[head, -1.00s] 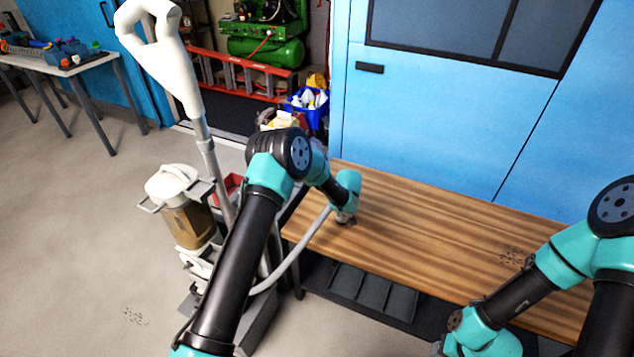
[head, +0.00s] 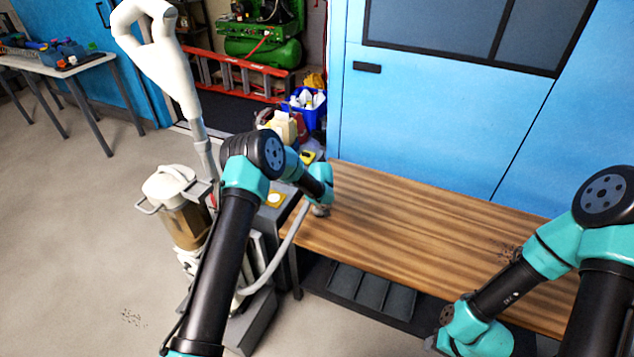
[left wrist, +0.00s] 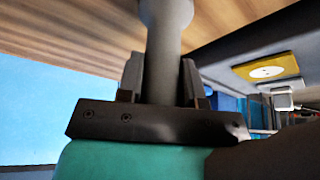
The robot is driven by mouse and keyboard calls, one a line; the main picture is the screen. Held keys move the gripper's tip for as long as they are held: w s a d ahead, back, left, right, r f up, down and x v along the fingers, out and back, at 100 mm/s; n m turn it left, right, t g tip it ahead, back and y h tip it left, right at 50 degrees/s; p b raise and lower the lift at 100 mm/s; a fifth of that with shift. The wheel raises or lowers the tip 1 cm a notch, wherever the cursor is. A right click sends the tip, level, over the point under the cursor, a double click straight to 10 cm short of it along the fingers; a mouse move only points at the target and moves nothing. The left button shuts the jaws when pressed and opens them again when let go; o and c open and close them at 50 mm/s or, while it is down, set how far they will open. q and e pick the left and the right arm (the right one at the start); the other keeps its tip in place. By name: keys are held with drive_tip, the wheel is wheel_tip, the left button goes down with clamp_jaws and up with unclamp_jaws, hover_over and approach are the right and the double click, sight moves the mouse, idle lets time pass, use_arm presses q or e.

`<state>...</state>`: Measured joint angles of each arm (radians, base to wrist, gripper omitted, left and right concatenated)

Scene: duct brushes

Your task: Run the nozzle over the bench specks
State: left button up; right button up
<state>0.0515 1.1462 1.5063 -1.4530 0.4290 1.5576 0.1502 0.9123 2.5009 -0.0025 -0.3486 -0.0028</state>
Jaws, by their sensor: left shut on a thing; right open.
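The wooden bench (head: 420,225) runs along the blue wall. Dark specks (head: 507,250) lie on its right part, beside my right arm. My left gripper (head: 321,210) is at the bench's left end, mostly hidden behind its own wrist. In the left wrist view its fingers are shut on the grey nozzle tube (left wrist: 166,45), with the bench surface beyond. I cannot tell whether the nozzle touches the wood. The pale hose (head: 285,250) runs from the nozzle to the upright vacuum (head: 185,225). My right gripper (head: 434,342), partly cut off at the lower edge, is open and empty in front of the bench.
More specks (head: 132,318) lie on the floor at lower left. The vacuum's white handle (head: 160,60) rises at left. A grey stand with a yellow item (head: 275,199) is left of the bench. A dark tray (head: 370,290) lies beneath the bench. The bench's middle is clear.

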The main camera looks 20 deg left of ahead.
use_arm(q)
drive_tip(key=shift+a+r, duration=0.15)
drive_tip(key=shift+r, duration=3.95)
